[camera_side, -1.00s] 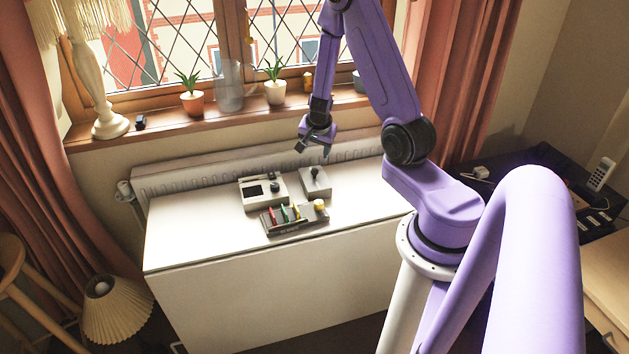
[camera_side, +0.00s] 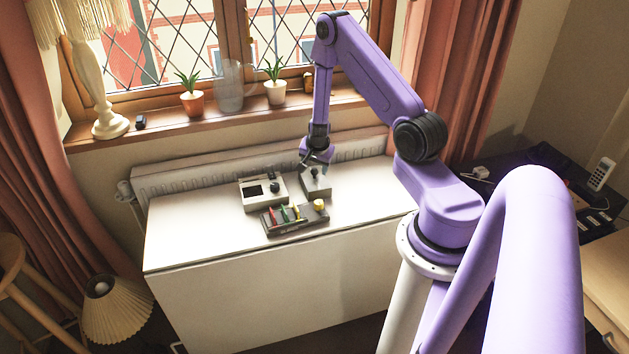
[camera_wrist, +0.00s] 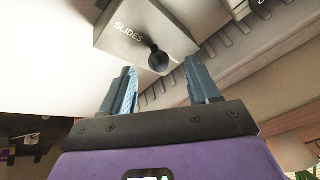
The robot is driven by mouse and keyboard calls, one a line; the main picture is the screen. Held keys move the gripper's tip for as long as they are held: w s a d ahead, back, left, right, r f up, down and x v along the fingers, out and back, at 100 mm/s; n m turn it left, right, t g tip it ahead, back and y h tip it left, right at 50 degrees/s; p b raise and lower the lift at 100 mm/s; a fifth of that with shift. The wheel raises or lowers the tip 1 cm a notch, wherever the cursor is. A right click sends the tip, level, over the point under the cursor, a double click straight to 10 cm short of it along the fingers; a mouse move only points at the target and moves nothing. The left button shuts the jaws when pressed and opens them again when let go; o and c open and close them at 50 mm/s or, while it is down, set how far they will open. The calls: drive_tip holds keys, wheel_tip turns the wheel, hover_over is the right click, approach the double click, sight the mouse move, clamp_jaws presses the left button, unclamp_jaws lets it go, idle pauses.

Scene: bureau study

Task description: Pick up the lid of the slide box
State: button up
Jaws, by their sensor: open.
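The slide box (camera_side: 316,190) is a small grey box on the white table, at the back right of the group of things there. Its lid (camera_side: 313,181) carries a dark round knob. In the wrist view the box (camera_wrist: 128,37) reads "SLIDES", and the black ball knob (camera_wrist: 158,60) stands out toward my gripper. My gripper (camera_side: 316,165) is just above the box in the side view. In the wrist view my gripper (camera_wrist: 162,88) is open, with its two blue fingers apart and the knob lying just beyond and between their tips. I cannot tell whether the fingertips reach around it.
A grey device with a dark window and knob (camera_side: 263,192) stands close left of the box. A dark rack with coloured pieces and a yellow knob (camera_side: 295,218) lies in front. A radiator (camera_side: 220,174) is behind the white table (camera_side: 190,236), whose left side is clear.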

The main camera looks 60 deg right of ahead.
sight(315, 178)
drive_tip(key=shift+x, duration=1.4)
drive_tip(key=c, duration=1)
